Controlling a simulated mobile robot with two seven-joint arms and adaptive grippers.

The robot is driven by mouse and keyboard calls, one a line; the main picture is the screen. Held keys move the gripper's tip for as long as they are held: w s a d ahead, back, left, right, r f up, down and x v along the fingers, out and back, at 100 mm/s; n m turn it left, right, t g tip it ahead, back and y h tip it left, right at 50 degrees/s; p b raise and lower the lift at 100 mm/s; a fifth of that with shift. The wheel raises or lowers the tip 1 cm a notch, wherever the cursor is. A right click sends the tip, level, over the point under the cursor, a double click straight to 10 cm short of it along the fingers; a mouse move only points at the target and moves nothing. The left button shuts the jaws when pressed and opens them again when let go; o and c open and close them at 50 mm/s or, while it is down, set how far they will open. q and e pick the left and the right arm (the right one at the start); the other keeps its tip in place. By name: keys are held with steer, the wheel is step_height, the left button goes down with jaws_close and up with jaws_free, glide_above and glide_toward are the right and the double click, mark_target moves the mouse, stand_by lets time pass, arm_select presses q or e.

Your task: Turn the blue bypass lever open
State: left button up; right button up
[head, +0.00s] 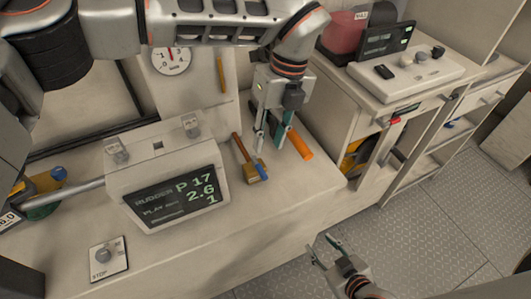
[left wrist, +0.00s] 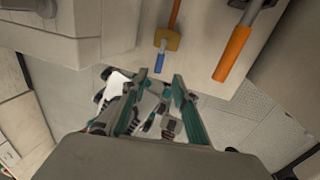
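The small blue lever (head: 262,165) sits at a brass-coloured valve body (head: 252,174) at the end of a copper-brown pipe (head: 240,147) on the bench. In the left wrist view the blue lever (left wrist: 159,63) points away from the brass body (left wrist: 167,40), roughly in line with the pipe. My left gripper (head: 268,142) hangs just above and beside the valve, its fingers apart and empty; they also show in the left wrist view (left wrist: 157,85). Contact with the lever cannot be told. My right gripper (head: 323,245) is open and empty, low in front of the bench.
An orange-handled bar (head: 300,143) lies just right of the valve. A rudder display box (head: 160,170) stands to the left, with a stop switch plate (head: 108,259) in front. A drawer cabinet (head: 400,110) stands at right. The floor (head: 430,200) there is clear.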

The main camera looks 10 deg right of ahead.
arm_select(q)
steer(key=r, duration=0.3)
steer(key=shift+w+d+r, duration=0.1)
steer(key=shift+d+r, duration=0.15)
steer(key=shift+d, duration=0.05)
stand_by(0.3)
